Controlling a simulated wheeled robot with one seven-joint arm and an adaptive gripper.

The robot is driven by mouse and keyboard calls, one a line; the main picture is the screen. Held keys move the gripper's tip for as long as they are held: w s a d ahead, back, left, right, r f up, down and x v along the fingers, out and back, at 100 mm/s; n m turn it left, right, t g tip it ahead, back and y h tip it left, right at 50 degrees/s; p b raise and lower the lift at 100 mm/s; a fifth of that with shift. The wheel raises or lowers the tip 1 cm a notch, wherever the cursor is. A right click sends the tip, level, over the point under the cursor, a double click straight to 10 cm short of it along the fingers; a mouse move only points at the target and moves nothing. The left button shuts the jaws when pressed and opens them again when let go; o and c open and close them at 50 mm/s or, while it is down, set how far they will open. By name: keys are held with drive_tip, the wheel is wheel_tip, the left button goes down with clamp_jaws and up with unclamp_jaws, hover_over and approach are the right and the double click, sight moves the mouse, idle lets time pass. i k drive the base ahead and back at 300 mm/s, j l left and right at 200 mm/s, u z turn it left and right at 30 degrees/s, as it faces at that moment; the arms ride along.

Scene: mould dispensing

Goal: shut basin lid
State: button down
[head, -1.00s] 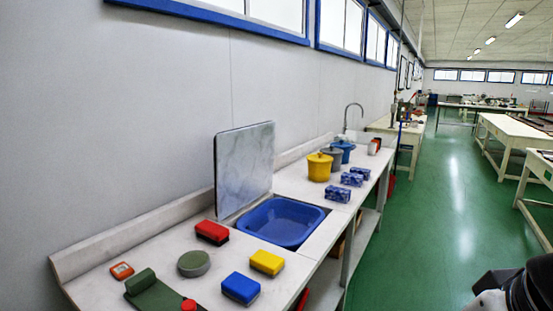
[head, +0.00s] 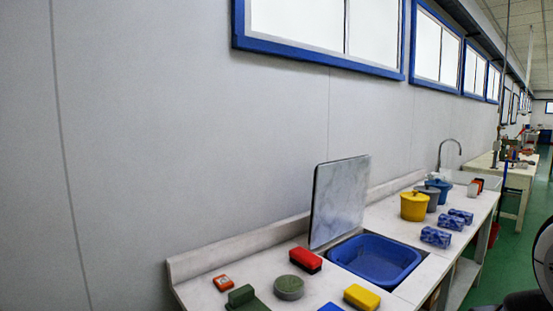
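The blue basin (head: 376,258) is set into the white counter in the head view, and its inside looks empty. Its lid (head: 339,201), a flat marbled grey-white panel with a dark edge, stands upright along the wall side of the basin, so the basin is open. My gripper cannot be made out; only a dark, rounded part of my own body shows at the lower right edge, well away from the lid.
A yellow block (head: 361,297) lies in front. Yellow pot (head: 414,206) and blue patterned packs (head: 435,237) stand beyond.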

sight(340, 187)
drive_tip(key=i+l+u, duration=0.35)
drive_tip(key=l+u, duration=0.15)
drive_tip(key=i+l+u, duration=0.25)
drive_tip(key=l, duration=0.25)
drive_tip(key=l+u, duration=0.25)
drive_tip(key=l, duration=0.1)
